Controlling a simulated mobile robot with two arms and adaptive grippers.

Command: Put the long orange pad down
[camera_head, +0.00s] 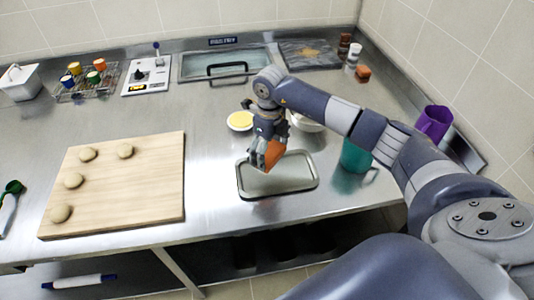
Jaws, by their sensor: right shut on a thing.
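The long orange pad (274,153) is in my right gripper (262,160), which is shut on it. The gripper points down and holds the pad tilted over the back part of a grey metal tray (309,187). Whether the pad's lower end touches the tray I cannot tell. The gripper's fingers hide part of the pad. My left gripper is not in view.
A wooden board (130,190) with several dough balls lies left. A yellow-topped dish (240,121) and a metal bowl (306,124) stand behind the tray. A green cup (355,156) and purple pitcher (434,122) stand right. The steel counter between board and tray is clear.

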